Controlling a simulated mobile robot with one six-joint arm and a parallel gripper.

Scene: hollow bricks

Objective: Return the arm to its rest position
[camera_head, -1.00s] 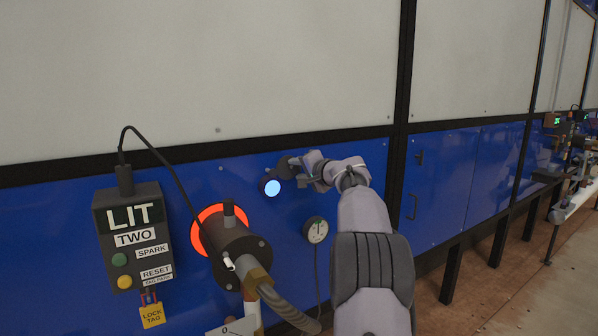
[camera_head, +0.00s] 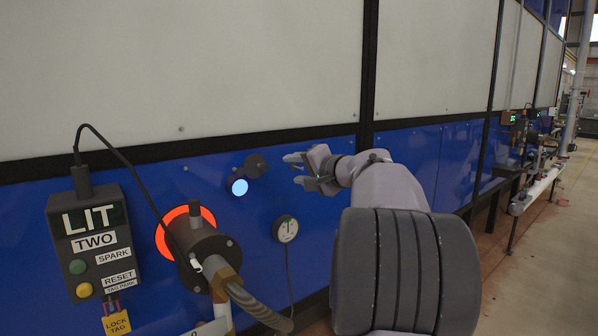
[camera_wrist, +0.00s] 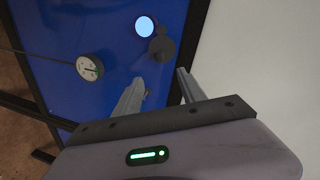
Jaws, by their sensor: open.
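My gripper (camera_head: 288,168) is open and empty in the head view, with its fingers pointing left. It is in front of the blue wall panel, a little to the right of a dark round cover (camera_head: 256,166) and apart from it. A lit pale-blue round sight port (camera_head: 239,187) shows beside that cover. In the wrist view my gripper's two fingers (camera_wrist: 160,80) stand apart with nothing between them. The dark cover (camera_wrist: 161,48) and the lit port (camera_wrist: 145,27) lie beyond the fingertips there.
A control box (camera_head: 95,240) marked LIT TWO hangs at left with a yellow lock tag (camera_head: 116,323). A dark burner (camera_head: 205,250) with a glowing orange ring (camera_head: 170,232) sticks out beside it. A dial gauge (camera_head: 286,229) is on the panel. Floor is open at far right.

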